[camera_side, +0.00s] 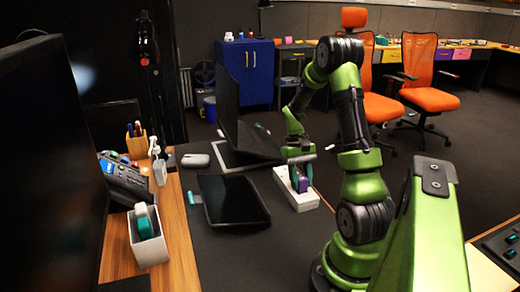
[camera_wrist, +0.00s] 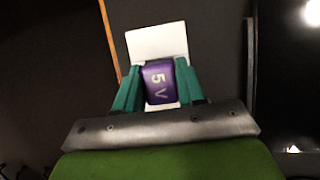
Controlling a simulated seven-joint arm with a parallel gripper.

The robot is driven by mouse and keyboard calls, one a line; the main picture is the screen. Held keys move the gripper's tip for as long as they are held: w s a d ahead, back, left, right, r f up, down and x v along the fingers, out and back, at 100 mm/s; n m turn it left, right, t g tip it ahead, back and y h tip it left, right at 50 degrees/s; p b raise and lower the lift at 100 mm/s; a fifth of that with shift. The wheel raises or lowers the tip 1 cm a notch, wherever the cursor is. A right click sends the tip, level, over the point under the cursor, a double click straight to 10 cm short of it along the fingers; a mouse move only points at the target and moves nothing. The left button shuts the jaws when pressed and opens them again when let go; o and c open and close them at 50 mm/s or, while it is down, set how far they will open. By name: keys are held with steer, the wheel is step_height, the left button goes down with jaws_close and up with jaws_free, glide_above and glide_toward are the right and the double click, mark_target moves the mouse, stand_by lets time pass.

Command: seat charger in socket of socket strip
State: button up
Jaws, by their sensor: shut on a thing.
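The purple charger (camera_wrist: 159,84), marked "5 V", sits between the two teal fingers of my gripper (camera_wrist: 158,90), which is shut on it. In the side view the charger (camera_side: 303,185) is a small purple block at the white socket strip (camera_side: 304,204), with my gripper (camera_side: 299,182) pointing down over it. In the wrist view the white strip (camera_wrist: 156,42) shows beyond and below the charger. The sockets are hidden by the charger and fingers. I cannot tell whether the charger is in a socket or just above it.
A black tablet (camera_side: 233,200) lies left of the strip, with an open laptop (camera_side: 245,140) on a stand behind it. A white bin (camera_side: 149,238), a desk phone (camera_side: 124,180) and a mouse (camera_side: 195,160) stand farther left. The dark desk in front of the strip is clear.

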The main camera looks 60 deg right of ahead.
steer(key=o, duration=1.2)
steer(key=shift+f, duration=0.1)
steer(key=v, duration=1.2)
steer(key=w+a+r+n+t+h, duration=0.2)
steer(key=w+a+r, duration=0.25)
steer(key=a, duration=0.45)
steer(key=s+a+r+n+t, duration=0.1)
steer(key=a+t, duration=0.1)
steer(key=a, duration=0.5)
steer(key=s+a+r+n+t, duration=0.1)
steer(key=a+t, duration=0.2)
steer(key=a, duration=0.5)
steer(key=s+a+r+n+t, duration=0.1)
steer(key=s+a+r+t, duration=0.1)
steer(key=a, duration=0.6)
steer(key=shift+t+y, duration=0.4)
steer(key=shift+t, duration=0.3)
